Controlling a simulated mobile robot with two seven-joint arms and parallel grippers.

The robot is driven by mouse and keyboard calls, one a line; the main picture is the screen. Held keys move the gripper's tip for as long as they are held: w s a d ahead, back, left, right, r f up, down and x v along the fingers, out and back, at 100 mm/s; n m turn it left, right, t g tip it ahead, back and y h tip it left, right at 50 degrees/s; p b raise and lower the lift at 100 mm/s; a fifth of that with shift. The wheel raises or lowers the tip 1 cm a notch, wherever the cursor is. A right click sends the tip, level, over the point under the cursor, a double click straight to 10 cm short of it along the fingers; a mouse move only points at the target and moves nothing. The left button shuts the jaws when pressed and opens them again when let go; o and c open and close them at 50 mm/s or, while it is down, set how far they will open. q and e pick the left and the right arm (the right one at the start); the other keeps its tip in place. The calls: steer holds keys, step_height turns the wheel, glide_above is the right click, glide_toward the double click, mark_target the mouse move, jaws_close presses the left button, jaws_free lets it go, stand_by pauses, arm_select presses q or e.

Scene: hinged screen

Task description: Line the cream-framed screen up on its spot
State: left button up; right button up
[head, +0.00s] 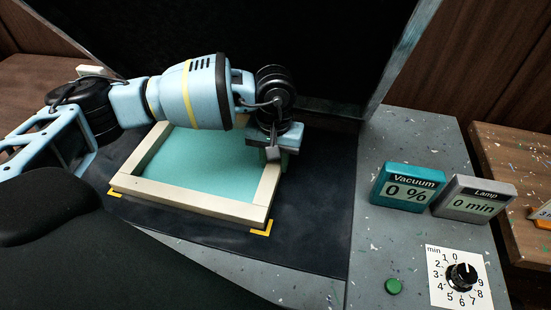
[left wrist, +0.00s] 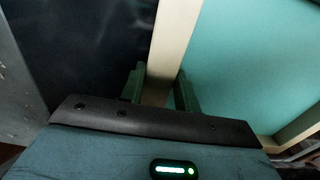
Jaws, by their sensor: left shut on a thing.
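The cream-framed screen (head: 190,199) with its teal mesh (head: 195,155) lies on a dark mat. Its near edge runs between two yellow corner marks, one at the left (head: 114,192) and one at the right (head: 262,230). The near corners sit close to these marks; I cannot tell whether they match exactly. My left gripper (head: 277,153) is shut on the right bar of the frame. In the left wrist view the cream bar (left wrist: 173,45) passes between the two green fingers (left wrist: 160,92). My arm hides the screen's far side. My right gripper is not in view.
A dark box-like hood (head: 330,50) stands behind the mat (head: 325,200). To the right are a teal Vacuum display reading 0 % (head: 408,187), a grey Lamp display reading 0 min (head: 474,199), a green button (head: 394,286) and a minute dial (head: 461,276).

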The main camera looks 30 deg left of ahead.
arm_select(q)
steer(key=o, duration=1)
steer(key=shift+c, duration=0.6)
steer(key=shift+r+p, duration=1.2)
steer(key=shift+r, duration=2.35)
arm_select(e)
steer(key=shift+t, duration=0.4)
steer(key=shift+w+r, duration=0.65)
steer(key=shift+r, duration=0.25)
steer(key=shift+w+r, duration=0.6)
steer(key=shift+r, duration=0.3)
